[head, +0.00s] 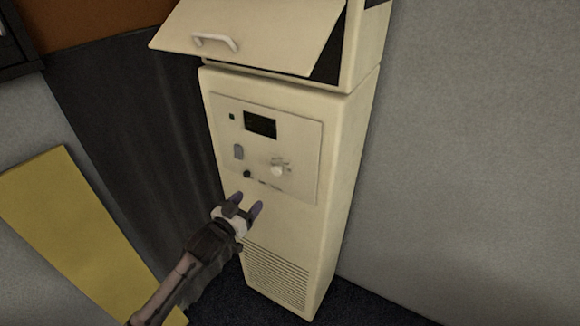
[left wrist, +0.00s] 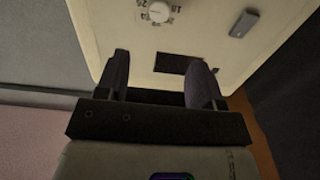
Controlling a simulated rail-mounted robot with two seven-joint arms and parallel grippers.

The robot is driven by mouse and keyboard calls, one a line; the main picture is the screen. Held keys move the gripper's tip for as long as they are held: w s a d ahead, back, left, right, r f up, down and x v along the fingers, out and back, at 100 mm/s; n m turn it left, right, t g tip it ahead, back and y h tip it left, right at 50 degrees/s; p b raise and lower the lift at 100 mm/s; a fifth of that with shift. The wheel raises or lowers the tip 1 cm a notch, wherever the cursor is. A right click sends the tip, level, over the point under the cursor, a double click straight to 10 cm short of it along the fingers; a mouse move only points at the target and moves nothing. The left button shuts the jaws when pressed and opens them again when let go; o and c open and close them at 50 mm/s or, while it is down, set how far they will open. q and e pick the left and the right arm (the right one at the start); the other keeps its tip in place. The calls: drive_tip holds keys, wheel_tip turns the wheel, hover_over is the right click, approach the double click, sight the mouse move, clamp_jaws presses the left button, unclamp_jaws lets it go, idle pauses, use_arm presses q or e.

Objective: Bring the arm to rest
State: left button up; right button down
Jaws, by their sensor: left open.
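My left gripper (head: 248,202) is open and empty in the head view, in front of the lower part of a cream cabinet's (head: 345,180) control panel (head: 300,142). Its two dark fingers also show in the left wrist view (left wrist: 159,60), spread apart with nothing between them. A dark display (head: 260,124), a grey switch (head: 238,152) and a pale round knob (head: 277,170) sit on the panel. The wrist view shows the knob (left wrist: 158,11) and the switch (left wrist: 243,23) beyond the fingers. I cannot tell whether the fingertips touch the panel. My right gripper is out of view.
A cream flap (head: 250,35) with a pale handle (head: 215,41) stands tilted open at the cabinet top. A vent grille (head: 277,278) is low on its front. A yellow board (head: 75,235) is at left. A plain grey wall (head: 480,150) is at right.

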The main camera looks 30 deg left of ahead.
use_arm(q)
wheel_tip(320, 180, down, 4)
drive_tip(key=s+m+g+y, duration=0.1)
drive_tip(key=s+g+y, duration=0.15)
drive_tip(key=g, duration=0.25)
drive_tip(key=s+d+f+g+h+p, duration=0.1)
drive_tip(key=s+d+g+p, duration=0.2)
drive_tip(key=s+d, duration=0.3)
drive_tip(key=s+d+f+m+g+h+p, duration=0.1)
drive_tip(key=s+d, duration=0.6)
drive_tip(key=s, duration=0.7)
drive_tip(key=s+d+f+g+h+p, duration=0.2)
drive_tip(key=s+d+g+p, duration=0.2)
drive_tip(key=s+d, duration=0.3)
drive_tip(key=s+g, duration=0.1)
drive_tip(key=s, duration=0.3)
drive_tip(key=shift+d+f+m+p, duration=0.25)
drive_tip(key=shift+f+m+p, duration=0.05)
drive_tip(key=shift+f+m, duration=0.1)
